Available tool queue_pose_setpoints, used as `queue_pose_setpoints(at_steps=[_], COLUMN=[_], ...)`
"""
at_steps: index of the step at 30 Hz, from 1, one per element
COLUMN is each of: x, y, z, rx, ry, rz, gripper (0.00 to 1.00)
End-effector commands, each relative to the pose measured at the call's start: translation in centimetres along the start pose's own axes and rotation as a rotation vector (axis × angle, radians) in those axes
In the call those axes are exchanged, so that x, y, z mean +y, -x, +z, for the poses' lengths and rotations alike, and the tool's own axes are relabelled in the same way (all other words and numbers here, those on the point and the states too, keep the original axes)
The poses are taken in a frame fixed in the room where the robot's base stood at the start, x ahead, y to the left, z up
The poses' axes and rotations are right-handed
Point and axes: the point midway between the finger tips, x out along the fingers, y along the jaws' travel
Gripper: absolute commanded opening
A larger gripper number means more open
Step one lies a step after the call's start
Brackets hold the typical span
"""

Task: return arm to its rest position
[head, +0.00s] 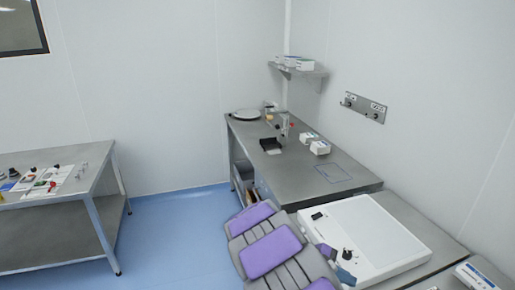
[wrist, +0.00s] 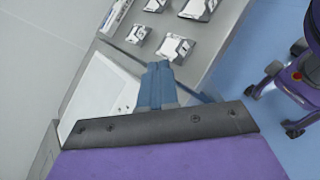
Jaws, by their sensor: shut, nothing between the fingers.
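My gripper (wrist: 158,70) is shut and empty in the wrist view, with its two blue fingers together. My purple and grey arm stretches across the bottom of the head view, and its blue end (head: 345,277) is at the near left edge of a white flat-topped unit (head: 375,235). I cannot tell whether it touches the unit. The white unit (wrist: 103,95) also shows left of the fingers in the wrist view. A small black knob stands on the unit beside my arm.
A grey bench (head: 300,178) with small boxes and a round plate runs along the right wall. Several devices (wrist: 175,46) lie on a grey surface in the wrist view. A steel table (head: 50,205) stands left. Blue floor (head: 170,240) is clear between. A wheeled purple chair (wrist: 285,90) is at right.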

Motion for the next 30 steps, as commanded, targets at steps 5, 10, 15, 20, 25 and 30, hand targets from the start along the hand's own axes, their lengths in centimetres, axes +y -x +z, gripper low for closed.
queue_pose_setpoints(at_steps=[5, 10, 15, 20, 25, 30], x=[-2.0, -4.9, -8.4, -12.0, -16.1, -20.1], y=[-0.9, -1.4, -1.0, -0.3, 0.7, 2.2], z=[5.5, 9.4, 12.5, 14.7, 16.5, 17.7], rx=[0.059, 0.126, 0.198, 0.274, 0.357, 0.446], ry=[-0.145, -0.267, -0.377, -0.471, -0.553, -0.620], rz=[-0.142, -0.274, -0.404, -0.526, -0.653, -0.771], gripper=[0.00, 0.00, 0.00, 0.00, 0.00, 0.00])
